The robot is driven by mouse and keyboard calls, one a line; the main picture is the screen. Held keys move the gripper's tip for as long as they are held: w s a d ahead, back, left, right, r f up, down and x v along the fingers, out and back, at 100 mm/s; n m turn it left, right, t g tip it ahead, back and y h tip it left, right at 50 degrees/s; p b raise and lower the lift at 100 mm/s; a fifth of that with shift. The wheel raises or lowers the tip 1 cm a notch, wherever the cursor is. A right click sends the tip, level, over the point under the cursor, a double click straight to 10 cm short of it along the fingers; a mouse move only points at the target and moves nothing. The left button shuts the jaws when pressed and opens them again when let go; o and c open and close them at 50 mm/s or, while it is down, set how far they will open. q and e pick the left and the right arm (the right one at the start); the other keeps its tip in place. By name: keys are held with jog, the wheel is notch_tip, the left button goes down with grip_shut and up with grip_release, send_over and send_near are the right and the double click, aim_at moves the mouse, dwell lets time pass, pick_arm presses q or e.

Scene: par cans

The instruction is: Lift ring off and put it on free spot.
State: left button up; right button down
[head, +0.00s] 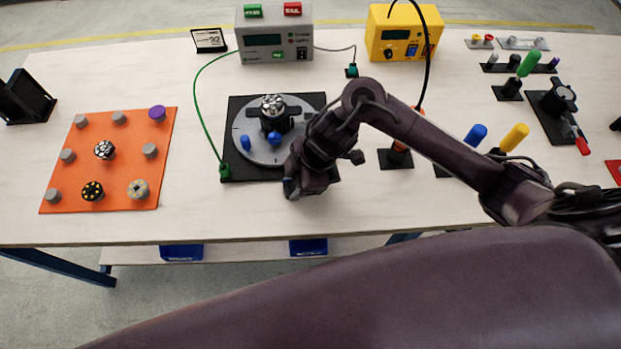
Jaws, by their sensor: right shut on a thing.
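A round grey plate (243,124) lies on a black square base (236,103) in the middle of the table. A dark part with a silver, studded top (273,105) stands at its centre. Two blue knobs, a left one (245,142) and a right one (275,139), stand on the plate. I cannot make out for certain which part is the ring. My right gripper (291,187) points down at the base's lower right. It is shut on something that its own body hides. My left gripper is out of view.
An orange mat (127,132) at left holds several grey pegs, a purple-topped one (157,113) and round studded parts; bare mat lies between them. Green-cabled grey box (274,45) and yellow box (404,42) stand behind. Coloured handles stand at right. Table between mat and base is clear.

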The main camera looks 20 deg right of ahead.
jog(key=shift+w+r, duration=0.1)
jog(key=shift+r, duration=0.05)
notch_tip(320, 180, up, 23)
jog(key=p, duration=1)
dwell(0.5)
jog(key=w+d+m+t+h+b, duration=0.1)
jog(key=w+d+m+h, duration=0.1)
jog(key=d+m, duration=0.3)
jog(key=w+d+r+m+t+h+b, duration=0.1)
jog(key=w+d+m+h, duration=0.2)
jog(key=m, duration=0.8)
jog(key=shift+w+d+r+m+t+h+b, duration=0.3)
jog(key=shift+w+d+m+t, duration=0.1)
jog(key=shift+d, duration=0.6)
